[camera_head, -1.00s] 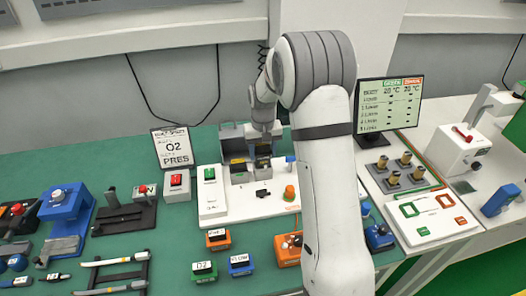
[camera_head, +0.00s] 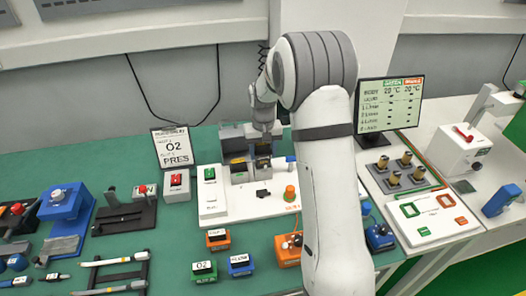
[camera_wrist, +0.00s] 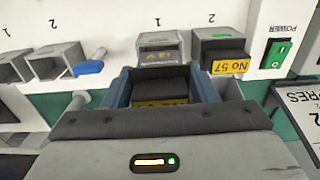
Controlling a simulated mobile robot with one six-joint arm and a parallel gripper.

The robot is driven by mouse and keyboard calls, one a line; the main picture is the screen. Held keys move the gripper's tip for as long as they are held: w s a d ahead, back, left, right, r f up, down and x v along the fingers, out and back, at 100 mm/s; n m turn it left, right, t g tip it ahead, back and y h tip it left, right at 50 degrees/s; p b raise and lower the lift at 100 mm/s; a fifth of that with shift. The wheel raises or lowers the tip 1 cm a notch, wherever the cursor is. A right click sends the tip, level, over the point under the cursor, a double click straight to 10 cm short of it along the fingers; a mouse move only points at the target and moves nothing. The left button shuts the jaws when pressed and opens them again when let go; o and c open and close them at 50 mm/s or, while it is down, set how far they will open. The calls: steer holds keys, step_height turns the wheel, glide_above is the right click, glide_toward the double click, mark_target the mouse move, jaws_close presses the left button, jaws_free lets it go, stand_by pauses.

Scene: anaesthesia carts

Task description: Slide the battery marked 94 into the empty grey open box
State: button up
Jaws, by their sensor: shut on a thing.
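My gripper (camera_wrist: 163,92) is shut on a dark battery (camera_wrist: 160,83) with a yellow label, partly hidden by the gripper; its number cannot be read. It lies in front of a grey box (camera_wrist: 145,42) under the figure 1. Whether its tip touches or enters that box cannot be told. Beside it, the grey box 2 (camera_wrist: 213,35) holds a black battery with a yellow label No 57 (camera_wrist: 229,66). Two more grey boxes (camera_wrist: 55,52) (camera_wrist: 14,62) stand open and look empty at the left. In the head view my gripper (camera_head: 263,143) is over the white panel, its fingers hard to see.
A blue knob (camera_wrist: 90,67) stands left of the held battery, close to the boxes. A green power switch (camera_wrist: 277,52) is at the right. In the head view an orange knob (camera_head: 290,194) stands on the white panel (camera_head: 235,208), and a PRES sign (camera_head: 173,148) stands left.

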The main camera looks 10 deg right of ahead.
mark_target(263, 144)
steer(key=shift+f+b, duration=1.35)
steer(key=shift+f, duration=0.55)
steer(key=o, duration=0.9)
steer(key=shift+r, duration=0.15)
step_height(263, 144, up, 8)
steer(key=shift+f+b, duration=0.15)
steer(key=shift+b, duration=0.35)
steer(key=s+r+t, duration=0.1)
steer(key=s+r, duration=0.7)
steer(key=s, duration=1.1)
steer(key=s+t, duration=0.1)
steer(key=s, duration=0.5)
steer(key=s+t, duration=0.1)
steer(key=s, duration=0.5)
steer(key=shift+f, duration=0.35)
